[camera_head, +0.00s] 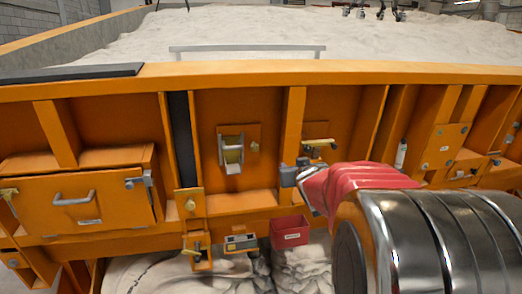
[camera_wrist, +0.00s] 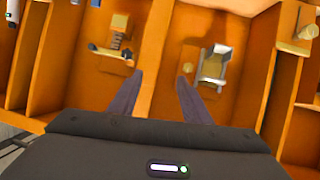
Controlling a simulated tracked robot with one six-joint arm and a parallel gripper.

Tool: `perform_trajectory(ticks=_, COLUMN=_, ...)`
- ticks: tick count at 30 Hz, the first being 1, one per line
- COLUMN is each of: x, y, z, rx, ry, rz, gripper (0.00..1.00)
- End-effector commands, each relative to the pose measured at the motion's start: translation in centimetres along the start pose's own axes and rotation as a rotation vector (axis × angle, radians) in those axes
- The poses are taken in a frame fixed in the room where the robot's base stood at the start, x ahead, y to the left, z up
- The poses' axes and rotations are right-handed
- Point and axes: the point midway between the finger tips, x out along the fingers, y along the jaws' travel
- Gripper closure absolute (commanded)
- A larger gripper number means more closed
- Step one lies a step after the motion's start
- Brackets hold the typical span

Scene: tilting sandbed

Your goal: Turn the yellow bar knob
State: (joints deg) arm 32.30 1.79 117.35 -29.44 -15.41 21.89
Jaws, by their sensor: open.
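The yellow bar knob (camera_head: 319,143) sits on the orange panel, right of the centre post, just above and right of my gripper (camera_head: 291,172). It lies roughly level. In the wrist view, which is turned over, the yellow bar (camera_wrist: 112,56) shows at the upper left, beyond the left fingertip and apart from it. My gripper (camera_wrist: 160,80) is open and empty there, its two dark fingers pointing at the orange post between the bar and a grey latch. In the head view, my wrist partly covers the panel below the bar.
A grey latch handle (camera_head: 232,152) is mounted left of the post. A red box (camera_head: 290,231) hangs below, beside a small control box (camera_head: 241,242). A drawer-like orange box (camera_head: 80,200) is at the left. Upright ribs and the top rail (camera_head: 250,73) stick out from the panel.

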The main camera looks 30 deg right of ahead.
Motion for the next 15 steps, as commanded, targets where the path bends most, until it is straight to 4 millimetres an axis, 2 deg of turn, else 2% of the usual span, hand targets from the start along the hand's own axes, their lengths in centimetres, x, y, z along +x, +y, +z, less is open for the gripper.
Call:
perform_trajectory(ticks=1, x=1.3, y=1.4, z=0.2, rx=0.005, ry=0.021, rz=0.001, gripper=0.56)
perform_trajectory(ticks=6, x=4.6, y=5.3, z=0.3, rx=0.02, ry=0.115, rz=-0.025, gripper=0.56)
perform_trajectory(ticks=12, x=7.4, y=9.7, z=1.5, rx=0.042, ry=0.21, rz=-0.077, gripper=0.56)
perform_trajectory(ticks=15, x=8.1, y=11.1, z=2.1, rx=0.051, ry=0.246, rz=-0.103, gripper=0.56)
